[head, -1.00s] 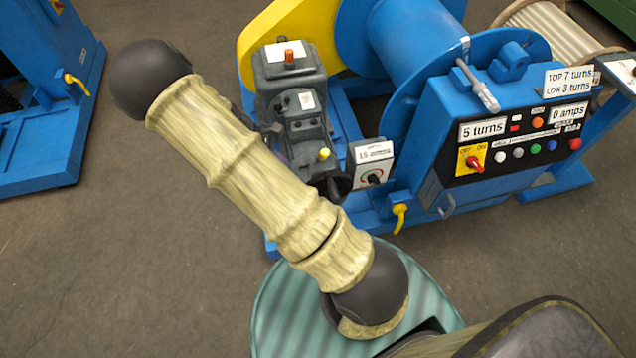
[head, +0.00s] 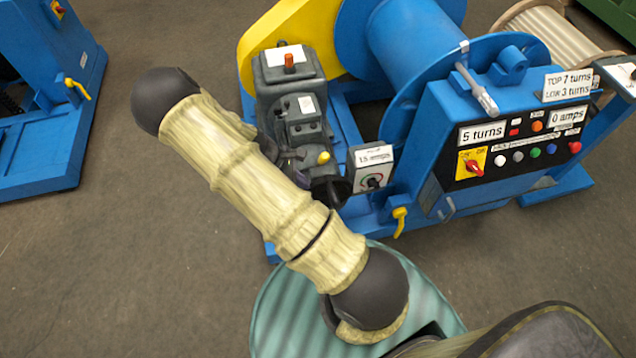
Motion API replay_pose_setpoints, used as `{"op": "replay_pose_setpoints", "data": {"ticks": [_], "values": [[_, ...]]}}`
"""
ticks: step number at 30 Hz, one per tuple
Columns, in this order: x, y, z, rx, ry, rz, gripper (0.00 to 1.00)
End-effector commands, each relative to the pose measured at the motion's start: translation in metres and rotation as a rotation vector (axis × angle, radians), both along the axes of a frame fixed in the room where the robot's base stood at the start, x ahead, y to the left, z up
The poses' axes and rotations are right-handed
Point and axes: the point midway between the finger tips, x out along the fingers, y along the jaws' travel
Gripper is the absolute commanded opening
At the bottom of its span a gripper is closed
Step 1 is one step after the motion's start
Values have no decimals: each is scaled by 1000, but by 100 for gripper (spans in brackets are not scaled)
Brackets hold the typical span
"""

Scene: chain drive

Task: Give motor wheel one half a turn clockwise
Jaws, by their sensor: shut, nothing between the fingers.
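The dark grey motor (head: 291,95) stands on the blue drive frame, left of the blue drum, with an orange cap on top. A black round part (head: 331,190), perhaps the motor wheel, shows at its lower end, just past the edge of my arm. My arm crosses in front of the motor's lower left side and hides part of it. I cannot make out wheel markings or its angle. My gripper does not show; it may be behind my arm.
A blue control box (head: 510,130) with buttons and a red switch stands right of the motor. A small dial box (head: 373,168) is close beside the black part. A yellow guard (head: 275,40) rises behind the motor. Bare floor (head: 100,260) lies to the left.

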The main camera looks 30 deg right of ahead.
Motion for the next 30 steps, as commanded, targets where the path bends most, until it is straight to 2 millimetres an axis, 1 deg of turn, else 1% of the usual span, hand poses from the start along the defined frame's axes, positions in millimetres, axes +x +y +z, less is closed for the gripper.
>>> {"op": "replay_pose_setpoints", "data": {"ticks": [1, 2, 6, 10, 14, 30], "values": [[-4, -5, -8, -2, 4, -2, 0], [-6, -8, -12, -2, 3, -2, 0], [-15, -28, -13, -2, 1, -4, 0], [-20, -38, -15, -1, 0, -2, 0], [-21, -40, -16, 1, -1, 1, 0], [-21, -39, -14, 22, -6, 7, 0]]}}
